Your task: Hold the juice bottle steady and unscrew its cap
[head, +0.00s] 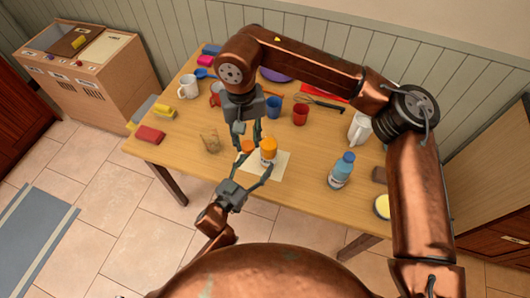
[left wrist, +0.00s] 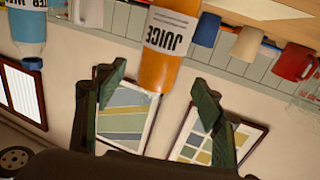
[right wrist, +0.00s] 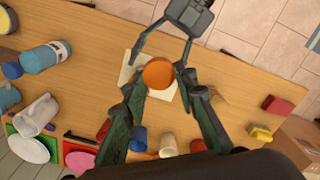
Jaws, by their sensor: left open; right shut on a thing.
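The juice bottle (head: 268,156), orange with a white label, stands upright on the table. In the left wrist view the bottle (left wrist: 168,45) shows upside down, and no cap shows on its neck end. In the right wrist view the cap (right wrist: 158,73) is an orange disc hiding what lies below. My left gripper (head: 255,165) is open near the bottle; its fingers (left wrist: 160,92) show apart, and I cannot tell whether they touch it.
A pale mat (head: 279,163) lies under the bottle. A blue bottle (head: 341,172) stands to the right. A red cup (head: 300,114), a blue cup (head: 273,107) and a white mug (head: 187,87) stand further back. A clear glass (head: 210,141) is to the left.

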